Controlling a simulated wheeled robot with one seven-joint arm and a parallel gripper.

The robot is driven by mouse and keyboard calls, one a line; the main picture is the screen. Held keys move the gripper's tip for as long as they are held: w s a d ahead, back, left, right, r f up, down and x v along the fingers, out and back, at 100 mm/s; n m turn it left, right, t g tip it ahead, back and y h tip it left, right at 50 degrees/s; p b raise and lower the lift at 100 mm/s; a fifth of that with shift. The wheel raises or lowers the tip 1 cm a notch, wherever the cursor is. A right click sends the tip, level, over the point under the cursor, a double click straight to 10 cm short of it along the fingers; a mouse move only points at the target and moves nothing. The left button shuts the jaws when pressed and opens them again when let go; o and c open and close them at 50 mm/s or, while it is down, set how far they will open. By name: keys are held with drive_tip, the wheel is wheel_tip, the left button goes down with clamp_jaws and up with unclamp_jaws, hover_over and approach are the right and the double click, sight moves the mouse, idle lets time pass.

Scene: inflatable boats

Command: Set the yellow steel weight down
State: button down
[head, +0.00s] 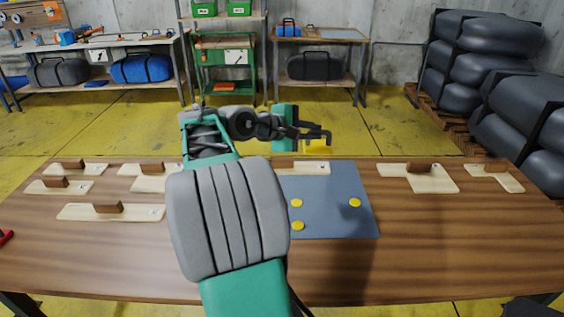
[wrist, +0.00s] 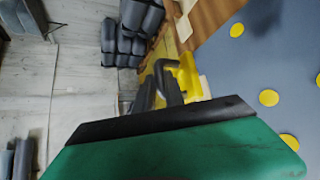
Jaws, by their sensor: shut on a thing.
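The yellow steel weight (head: 315,147) hangs in my gripper (head: 320,137), above the far edge of the table in the head view. In the wrist view the weight (wrist: 188,76) shows past the dark edge of my gripper, with the dark fingers (wrist: 160,88) closed at it. My gripper is shut on the weight. Its underside is hidden, and it looks clear of the table. Below and nearer lies a blue-grey mat (head: 328,216) with yellow round spots (head: 355,202); my arm covers its left part.
Pale wooden boards with brown grips stand on the wooden table (head: 450,240) left and right, such as this one (head: 425,180). One board (head: 310,168) lies at the mat's far edge. Grey rolled boats (head: 480,60) are stacked at the back right. The table's front right is clear.

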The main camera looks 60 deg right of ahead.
drive_tip(key=f, duration=0.3)
drive_tip(key=shift+s+a, duration=0.15)
drive_tip(key=shift+s, duration=0.1)
drive_tip(key=w+d+f, duration=0.2)
drive_tip(key=d+f, duration=0.2)
drive_tip(key=w+d+f+b, duration=0.1)
drive_tip(key=w+d+f, duration=0.1)
drive_tip(key=d+f, duration=0.2)
drive_tip(key=w+d+f, duration=0.2)
drive_tip(key=d+f, duration=0.2)
drive_tip(key=shift+d+f, duration=0.25)
drive_tip(key=shift+f, duration=0.15)
drive_tip(key=c, duration=1.8)
unclamp_jaws()
drive_tip(key=shift+f, duration=0.2)
drive_tip(key=shift+c, duration=0.2)
drive_tip(key=o, duration=0.4)
drive_tip(key=shift+o, duration=0.2)
drive_tip(key=shift+r, duration=0.1)
